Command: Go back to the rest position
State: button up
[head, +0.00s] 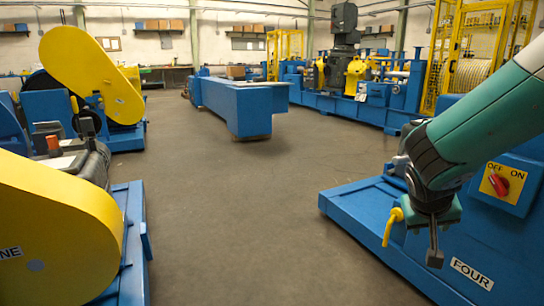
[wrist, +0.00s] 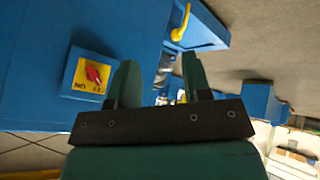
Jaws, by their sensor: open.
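My gripper (head: 434,240) hangs at the end of my green and white arm at the right of the head view. It points down in front of the blue machine marked FOUR (head: 335,200). In the wrist view its two dark green fingers stand apart with nothing between them (wrist: 161,80). A red rotary switch (head: 498,185) on a yellow OFF/ON plate is right of the gripper; the switch also shows at the left in the wrist view (wrist: 94,74). A yellow handle (head: 391,226) sits just left of the gripper, and the wrist view shows it at the top (wrist: 181,22).
A machine with a yellow guard (head: 60,235) stands at the near left, another yellow guard (head: 90,72) behind it. A long blue bench-like unit (head: 235,105) stands mid-floor. A yellow cage (head: 468,50) is at the back right. The grey floor (head: 240,210) between the machines is clear.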

jog(key=s+a+r+n+g+y+p, duration=0.2)
jog(key=s+a+r+n+y, duration=0.3)
jog(key=s+a, duration=0.6)
jog(key=s+a+r+n+g+y+p, duration=0.1)
jog(key=s+a+r+n+g+y, duration=0.3)
jog(key=s+a, duration=0.75)
notch_tip(320, 180, up, 38)
jog(key=s+d+n+t+p, duration=0.1)
jog(key=p, duration=3.6)
jog(key=shift+d+r+y+p, duration=0.25)
jog(key=shift+d+y+p, duration=0.05)
jog(key=shift+p, duration=0.05)
